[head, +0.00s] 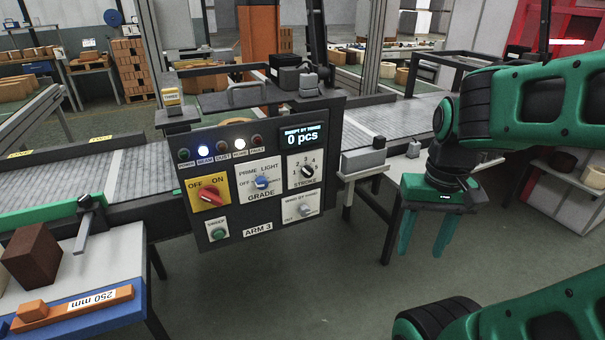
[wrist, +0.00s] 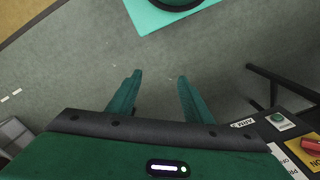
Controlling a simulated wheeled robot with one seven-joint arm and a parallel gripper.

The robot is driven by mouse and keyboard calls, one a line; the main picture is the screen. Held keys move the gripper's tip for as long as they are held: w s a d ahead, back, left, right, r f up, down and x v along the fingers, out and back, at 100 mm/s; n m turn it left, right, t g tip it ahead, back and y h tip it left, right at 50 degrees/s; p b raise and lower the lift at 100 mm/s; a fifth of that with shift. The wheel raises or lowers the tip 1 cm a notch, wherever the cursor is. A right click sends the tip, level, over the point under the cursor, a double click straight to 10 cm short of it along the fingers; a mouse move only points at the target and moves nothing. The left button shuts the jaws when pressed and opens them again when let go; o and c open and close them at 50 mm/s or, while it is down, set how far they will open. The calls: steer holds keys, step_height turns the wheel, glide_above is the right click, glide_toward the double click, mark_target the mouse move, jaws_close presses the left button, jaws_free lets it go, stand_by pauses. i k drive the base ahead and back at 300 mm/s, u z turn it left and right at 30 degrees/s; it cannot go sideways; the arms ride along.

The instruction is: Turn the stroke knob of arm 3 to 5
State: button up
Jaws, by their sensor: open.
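The arm 3 control panel (head: 232,215) hangs at the front of the conveyor in the head view, labelled ARM 3. Its stroke knob (head: 307,171) is a small black knob on a white plate with numbers around it, at the right under the display. I cannot tell surely which number it points at. My gripper (head: 420,252) is open and empty, fingers down, to the right of the panel and well apart from it. In the wrist view my gripper (wrist: 160,77) is over bare floor. A panel corner shows at lower right there; the stroke knob is out of that view.
The panel also has a red OFF/ON switch (head: 209,196), a blue grade knob (head: 262,182), a grey knob (head: 305,209) and a green button (head: 218,234). A grey box on a bracket (head: 363,161) juts out between panel and gripper. The floor in front is clear.

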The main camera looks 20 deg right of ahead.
mark_target(308, 171)
steer(key=z, duration=0.75)
steer(key=k, duration=1.8)
steer(key=u, duration=0.75)
steer(key=i, duration=1)
steer(key=z, duration=0.1)
